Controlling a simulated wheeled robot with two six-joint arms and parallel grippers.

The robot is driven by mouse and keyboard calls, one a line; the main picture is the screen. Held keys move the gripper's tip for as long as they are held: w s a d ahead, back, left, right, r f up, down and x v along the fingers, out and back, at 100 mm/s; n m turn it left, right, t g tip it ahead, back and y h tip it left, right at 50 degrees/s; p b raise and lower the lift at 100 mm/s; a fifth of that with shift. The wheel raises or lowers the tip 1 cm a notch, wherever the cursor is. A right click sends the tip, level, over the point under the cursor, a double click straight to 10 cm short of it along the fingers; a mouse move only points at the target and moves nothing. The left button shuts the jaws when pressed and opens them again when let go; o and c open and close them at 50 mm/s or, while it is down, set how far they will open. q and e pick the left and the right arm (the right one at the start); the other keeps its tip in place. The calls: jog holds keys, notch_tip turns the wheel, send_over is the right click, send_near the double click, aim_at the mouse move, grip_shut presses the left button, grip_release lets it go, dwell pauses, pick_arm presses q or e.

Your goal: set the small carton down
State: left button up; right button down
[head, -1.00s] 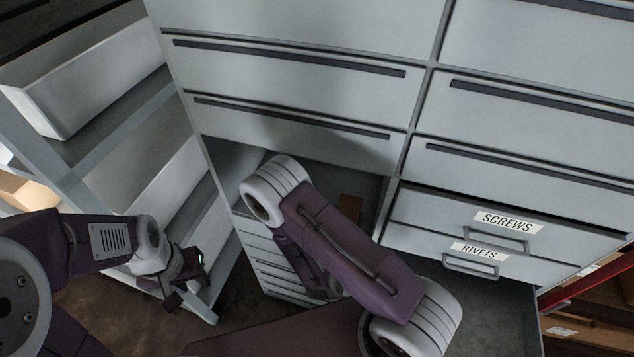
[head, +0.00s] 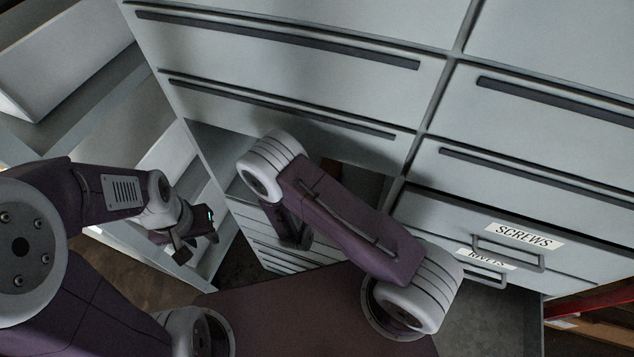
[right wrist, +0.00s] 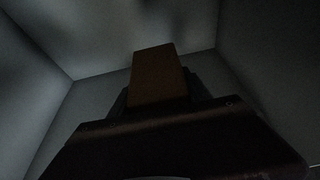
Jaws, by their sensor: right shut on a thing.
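The small brown carton (right wrist: 158,75) is held between the fingers of my right gripper (right wrist: 160,98) in the right wrist view. Pale grey walls meet in a corner beyond it; whether it touches any surface cannot be told. In the head view my right gripper is hidden behind my right arm.
The grey cabinet (head: 300,100) has closed drawers above the open recess. The drawers labelled SCREWS (head: 524,235) and RIVETS (head: 487,259) are at right. A shelf with pale bins (head: 70,50) stands at left. A red beam (head: 590,302) is at the lower right.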

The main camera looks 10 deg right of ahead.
jog(key=shift+w+a+f, duration=0.7)
jog(key=shift+w+a, duration=0.15)
jog(key=shift+a, duration=0.15)
jog(key=shift+w+a+f, duration=0.1)
jog(key=shift+a+f, duration=0.1)
jog(key=shift+a, duration=0.2)
notch_tip(320, 180, down, 4)
jog(key=shift+d+r+p, duration=0.1)
jog(key=shift+d+p, duration=0.05)
jog(key=shift+p, duration=0.6)
jog(key=shift+f+b, duration=0.3)
jog(key=shift+f, duration=0.05)
jog(key=shift+c, duration=2.4)
grip_release()
